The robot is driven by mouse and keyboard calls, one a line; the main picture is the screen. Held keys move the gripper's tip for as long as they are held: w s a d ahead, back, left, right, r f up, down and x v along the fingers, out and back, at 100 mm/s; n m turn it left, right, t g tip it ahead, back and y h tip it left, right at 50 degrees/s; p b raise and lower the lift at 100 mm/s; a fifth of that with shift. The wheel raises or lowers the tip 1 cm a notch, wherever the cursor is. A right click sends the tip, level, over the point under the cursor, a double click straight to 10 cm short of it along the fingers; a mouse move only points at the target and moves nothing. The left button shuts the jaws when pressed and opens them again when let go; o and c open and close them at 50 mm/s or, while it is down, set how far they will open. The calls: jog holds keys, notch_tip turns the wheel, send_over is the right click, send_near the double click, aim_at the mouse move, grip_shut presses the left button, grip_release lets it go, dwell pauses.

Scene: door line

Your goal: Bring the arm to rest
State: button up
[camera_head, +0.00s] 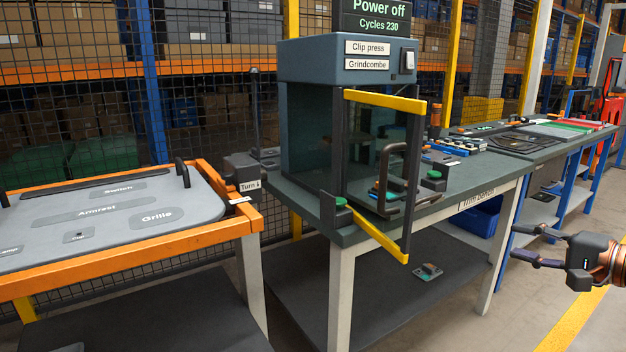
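My gripper (524,245) is at the right edge of the view, out over the floor in front of the green-topped bench. Its two dark fingers point left and stand apart, with nothing between them. Part of my copper-coloured arm shows behind it and runs out of the picture. The gripper is clear of the bench and of the clip press (306,130). The rest of the arm is hidden beyond the frame.
The press's yellow-edged door (385,103) stands open over the bench's front edge. An orange-framed table (180,243) with a grey labelled panel (100,215) is at left. A sign reads "Power off". Free floor lies around the gripper.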

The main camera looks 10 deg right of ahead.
jog(key=a+f+n+g+y, duration=0.1)
jog(key=a+f+n+g, duration=0.35)
jog(key=a, duration=0.85)
jog(key=a+f+n+g+y, duration=0.1)
jog(key=a+f+n+g, duration=0.35)
jog(key=a, duration=0.85)
jog(key=s+a+f+n+g+h, duration=0.35)
jog(key=s+a+f+g, duration=0.3)
jog(key=s+f, duration=0.35)
jog(key=s+d+f+n+g+h, duration=0.1)
jog(key=s+d+f+h, duration=0.1)
jog(key=s, duration=0.3)
jog(key=s+d+f+g+h, duration=0.1)
jog(key=s+f+h, duration=0.15)
jog(key=s, duration=0.35)
notch_tip(320, 180, up, 28)
jog(key=t+p, duration=0.1)
jog(key=p, duration=2.4)
jog(key=shift+f, duration=0.15)
